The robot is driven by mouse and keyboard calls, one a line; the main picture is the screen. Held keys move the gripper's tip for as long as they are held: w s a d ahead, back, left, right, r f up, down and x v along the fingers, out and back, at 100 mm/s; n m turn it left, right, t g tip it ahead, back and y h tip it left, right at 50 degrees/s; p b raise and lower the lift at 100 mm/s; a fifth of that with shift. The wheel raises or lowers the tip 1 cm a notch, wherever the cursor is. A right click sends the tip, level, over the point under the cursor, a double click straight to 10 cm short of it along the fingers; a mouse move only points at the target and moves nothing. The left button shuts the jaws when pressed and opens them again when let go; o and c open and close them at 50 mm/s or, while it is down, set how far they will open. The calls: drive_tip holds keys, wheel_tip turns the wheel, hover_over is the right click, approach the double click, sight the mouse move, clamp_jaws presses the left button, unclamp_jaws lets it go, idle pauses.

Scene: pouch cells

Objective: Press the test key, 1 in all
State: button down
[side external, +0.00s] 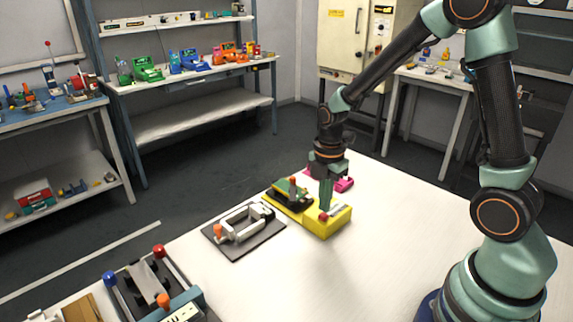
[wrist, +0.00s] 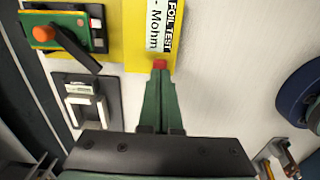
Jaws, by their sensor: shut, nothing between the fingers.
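The yellow tester (side external: 337,222) stands on the white table, with a green clamp part (side external: 290,190) with an orange knob on its left. In the wrist view the tester (wrist: 140,50) bears a label reading "FOIL TEST" and "Mohm". The red test key (side external: 323,216) is at the tester's near edge; it also shows in the wrist view (wrist: 160,64), just beyond my fingertips. My gripper (side external: 325,208) is shut and empty, pointing down, with its green fingertips (wrist: 160,73) right at the key. I cannot tell whether they touch it; the fingers partly hide it.
A dark plate with a white frame fixture and orange knob (side external: 240,230) lies left of the tester. A device with blue and red knobs (side external: 145,280) is at front left. A magenta object (side external: 344,184) sits behind my gripper. The table's right part is clear.

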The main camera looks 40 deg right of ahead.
sight(325, 216)
drive_tip(key=shift+f, duration=0.65)
drive_tip(key=shift+f, duration=0.1)
drive_tip(key=shift+s+f, duration=0.1)
drive_tip(key=shift+f, duration=0.9)
drive_tip(key=shift+r, duration=0.1)
wheel_tip(325, 216, up, 14)
drive_tip(key=shift+w+r, duration=0.2)
drive_tip(key=shift+w, duration=0.1)
